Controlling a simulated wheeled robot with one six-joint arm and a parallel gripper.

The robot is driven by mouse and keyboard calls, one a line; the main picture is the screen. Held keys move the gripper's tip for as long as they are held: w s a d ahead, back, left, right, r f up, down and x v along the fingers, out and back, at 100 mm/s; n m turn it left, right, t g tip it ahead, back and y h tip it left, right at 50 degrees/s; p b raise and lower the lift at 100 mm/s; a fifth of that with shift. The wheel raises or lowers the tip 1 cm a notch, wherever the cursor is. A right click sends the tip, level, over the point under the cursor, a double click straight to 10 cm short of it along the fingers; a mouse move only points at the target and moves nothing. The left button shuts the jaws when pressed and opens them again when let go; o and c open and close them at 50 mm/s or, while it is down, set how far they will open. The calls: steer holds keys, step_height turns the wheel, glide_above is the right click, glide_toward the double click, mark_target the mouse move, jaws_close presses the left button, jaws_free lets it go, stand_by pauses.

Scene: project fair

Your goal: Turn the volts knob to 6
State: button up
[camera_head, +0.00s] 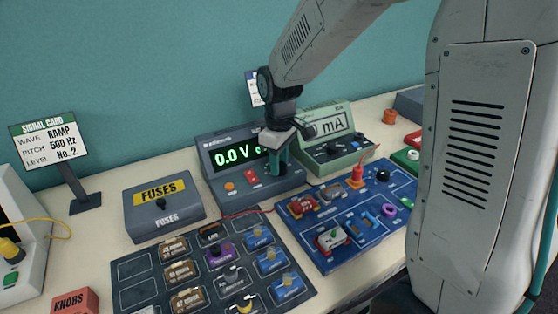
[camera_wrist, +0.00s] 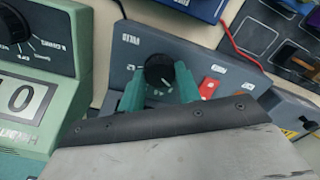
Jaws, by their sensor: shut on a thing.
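The grey power supply (camera_head: 225,189) stands at the back middle of the table. Its green display (camera_head: 234,156) reads 0.0 V, with the right part hidden by my gripper. My gripper (camera_head: 278,165) reaches down to the right side of its front. In the wrist view, the black volts knob (camera_wrist: 158,69) sits between my teal fingers, and my gripper (camera_wrist: 159,76) is shut on it. A small white mark shows on the knob. White lettering that seems to read VOLTS is printed beside it. The scale numbers are too small or covered to read.
A green mA meter (camera_head: 336,149) stands close on the right of the supply. A grey fuses box (camera_head: 165,218) is to the left. A dark parts board (camera_head: 142,291) and a blue circuit board (camera_head: 324,260) lie in front, with a red wire (camera_head: 236,214) nearby.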

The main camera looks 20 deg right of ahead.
steer(key=m, duration=1.1)
steer(key=shift+m, duration=2.1)
steer(key=o, duration=1)
steer(key=shift+c, duration=0.2)
steer(key=shift+r, duration=0.15)
step_height(320, 180, up, 8)
steer(key=shift+f, duration=0.2)
